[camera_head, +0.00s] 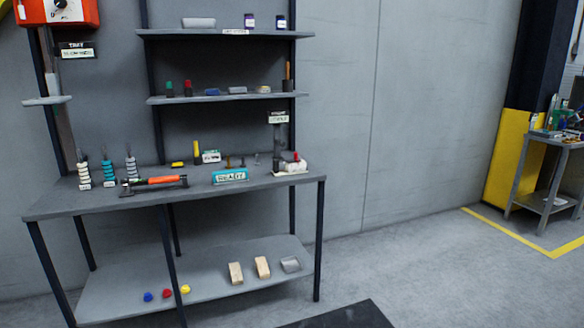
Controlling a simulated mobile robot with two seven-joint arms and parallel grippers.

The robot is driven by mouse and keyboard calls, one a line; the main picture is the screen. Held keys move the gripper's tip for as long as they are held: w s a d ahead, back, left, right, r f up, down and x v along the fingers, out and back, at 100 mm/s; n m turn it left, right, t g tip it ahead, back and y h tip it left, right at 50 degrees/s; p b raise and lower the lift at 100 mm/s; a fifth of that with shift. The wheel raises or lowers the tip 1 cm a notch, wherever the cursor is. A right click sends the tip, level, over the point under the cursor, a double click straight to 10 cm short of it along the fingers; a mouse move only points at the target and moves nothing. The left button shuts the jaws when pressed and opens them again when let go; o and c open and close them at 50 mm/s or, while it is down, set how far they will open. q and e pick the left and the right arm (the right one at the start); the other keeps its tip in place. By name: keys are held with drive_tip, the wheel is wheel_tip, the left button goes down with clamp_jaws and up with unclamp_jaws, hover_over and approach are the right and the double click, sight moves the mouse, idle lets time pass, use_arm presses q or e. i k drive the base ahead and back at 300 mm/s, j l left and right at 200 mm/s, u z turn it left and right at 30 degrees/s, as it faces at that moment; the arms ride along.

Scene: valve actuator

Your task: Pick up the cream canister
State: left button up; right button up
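No object shows clearly as a cream canister at this size. A small cream-white object (292,165) with a red part on it sits at the right end of the workbench top (105,203); I cannot tell whether it is the canister. Two dark purple containers with pale labels stand on the top shelf, a left one (249,21) and a right one (281,22). Neither of my grippers is in view.
Wooden blocks (262,267) and coloured balls lie on the lower shelf (120,298). A side table (550,140) stands far right. Open floor (420,270) lies between.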

sight(291, 167)
drive_tip(key=i+l, duration=0.35)
drive_tip(key=i, duration=0.3)
drive_tip(key=i+l+u, duration=0.1)
drive_tip(key=i+l, duration=0.25)
drive_tip(key=i, duration=0.3)
drive_tip(key=i+l, duration=0.4)
drive_tip(key=i, duration=0.25)
drive_tip(key=i+l+u, duration=0.1)
drive_tip(key=i+l, duration=0.3)
drive_tip(key=i, duration=0.2)
drive_tip(key=i+l, duration=0.45)
drive_tip(key=i, duration=0.2)
